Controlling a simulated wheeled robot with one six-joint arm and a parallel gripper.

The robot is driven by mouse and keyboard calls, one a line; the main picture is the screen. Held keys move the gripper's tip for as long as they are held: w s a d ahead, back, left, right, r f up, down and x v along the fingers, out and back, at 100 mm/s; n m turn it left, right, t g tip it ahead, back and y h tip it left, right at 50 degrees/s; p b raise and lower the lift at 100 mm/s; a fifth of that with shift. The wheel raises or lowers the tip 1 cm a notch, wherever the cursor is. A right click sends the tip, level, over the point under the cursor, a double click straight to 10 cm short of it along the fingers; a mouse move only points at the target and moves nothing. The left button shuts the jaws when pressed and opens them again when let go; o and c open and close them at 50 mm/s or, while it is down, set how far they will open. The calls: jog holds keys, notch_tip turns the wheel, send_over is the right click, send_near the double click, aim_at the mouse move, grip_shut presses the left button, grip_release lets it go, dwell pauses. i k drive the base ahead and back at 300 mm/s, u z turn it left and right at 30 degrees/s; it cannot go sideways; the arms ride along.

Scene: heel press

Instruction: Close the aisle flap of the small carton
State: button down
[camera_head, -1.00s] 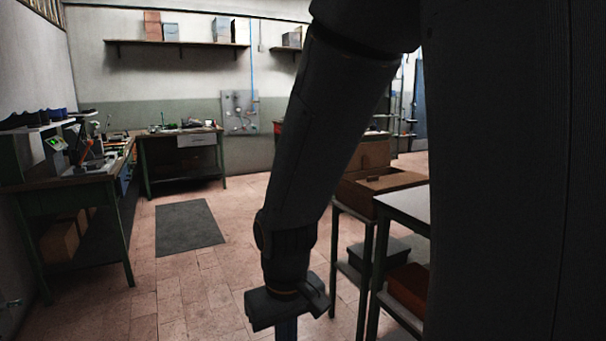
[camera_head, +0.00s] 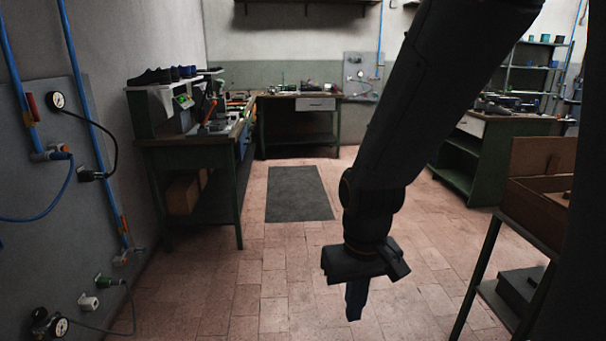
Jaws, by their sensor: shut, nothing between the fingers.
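A brown carton (camera_head: 537,215) stands on a table at the right edge of the picture, partly cut off by a dark part of my own body. One flap (camera_head: 543,156) stands up at its far side; I cannot tell whether this is the aisle flap or whether this is the small carton. My gripper (camera_head: 354,302) hangs down over the open floor near the middle of the picture. Its fingers are shut with nothing in them. It is well to the left of the carton and apart from it.
A grey box (camera_head: 520,290) sits on the shelf below the carton. Benches (camera_head: 190,150) stand at the left and back (camera_head: 300,97), with a green bench (camera_head: 470,150) at right. A gauge panel (camera_head: 50,240) is at left. Tiled floor and a dark mat (camera_head: 298,194) lie clear between.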

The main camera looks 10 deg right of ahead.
aim_at(529, 157)
jog(key=z, duration=0.05)
jog(key=i, duration=1.75)
jog(key=z, duration=0.8)
jog(key=i, duration=0.95)
jog(key=z, duration=1.75)
jog(key=i, duration=0.75)
jog(key=z, duration=1.3)
jog(key=k, duration=0.65)
jog(key=u, duration=0.6)
